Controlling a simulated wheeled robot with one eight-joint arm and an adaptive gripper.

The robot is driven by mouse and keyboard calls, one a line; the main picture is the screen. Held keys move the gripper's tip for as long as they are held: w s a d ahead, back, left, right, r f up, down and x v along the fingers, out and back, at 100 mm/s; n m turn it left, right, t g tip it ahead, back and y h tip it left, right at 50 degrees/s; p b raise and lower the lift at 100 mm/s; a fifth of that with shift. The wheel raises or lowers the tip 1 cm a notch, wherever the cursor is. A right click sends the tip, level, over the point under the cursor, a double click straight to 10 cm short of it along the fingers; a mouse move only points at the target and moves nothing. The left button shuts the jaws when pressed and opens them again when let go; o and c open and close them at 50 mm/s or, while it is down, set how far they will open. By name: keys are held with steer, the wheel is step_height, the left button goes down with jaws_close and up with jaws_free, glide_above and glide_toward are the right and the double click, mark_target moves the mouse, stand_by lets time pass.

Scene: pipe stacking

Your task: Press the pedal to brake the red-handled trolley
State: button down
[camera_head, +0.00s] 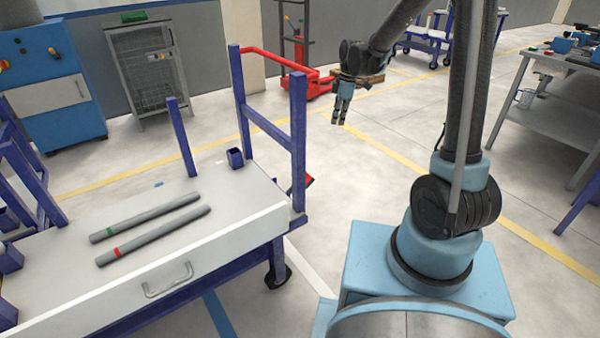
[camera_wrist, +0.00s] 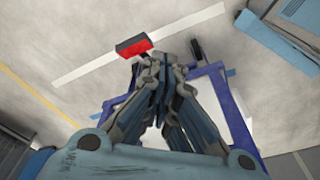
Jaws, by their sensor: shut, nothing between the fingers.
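The trolley has a dark blue frame (camera_head: 299,140), a white top (camera_head: 230,205) and a red handle (camera_head: 272,58) at its right end. A red pedal (camera_head: 308,182) sticks out low beside the right-hand post, partly hidden behind it. In the wrist view the red pedal (camera_wrist: 133,46) lies just beyond and left of the fingertips, with part of the blue frame (camera_wrist: 238,125) to the right. My gripper (camera_head: 338,120) is shut and empty, pointing down, right of the trolley and well above the floor. It also fills the middle of the wrist view (camera_wrist: 155,62).
Two grey pipes, one green-banded (camera_head: 145,217) and one red-banded (camera_head: 155,236), lie on the trolley top. A black caster (camera_head: 279,276) stands under its near corner. Clear floor (camera_head: 350,190) lies between trolley and my base. A grey workbench (camera_head: 560,110) stands right.

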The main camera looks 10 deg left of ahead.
steer(key=w+a+f+n+g, duration=0.1)
steer(key=a+f+n, duration=0.6)
steer(key=a+f, duration=0.9)
steer(key=shift+w+a+n, duration=0.2)
steer(key=shift+w+n, duration=0.1)
steer(key=shift+n, duration=0.1)
steer(key=shift+f, duration=0.1)
step_height(320, 180, down, 12)
steer(key=shift+s+a+r, duration=0.1)
steer(key=shift+w+d+f, duration=0.25)
steer(key=shift+d+f, duration=0.05)
steer(key=shift+f, duration=0.25)
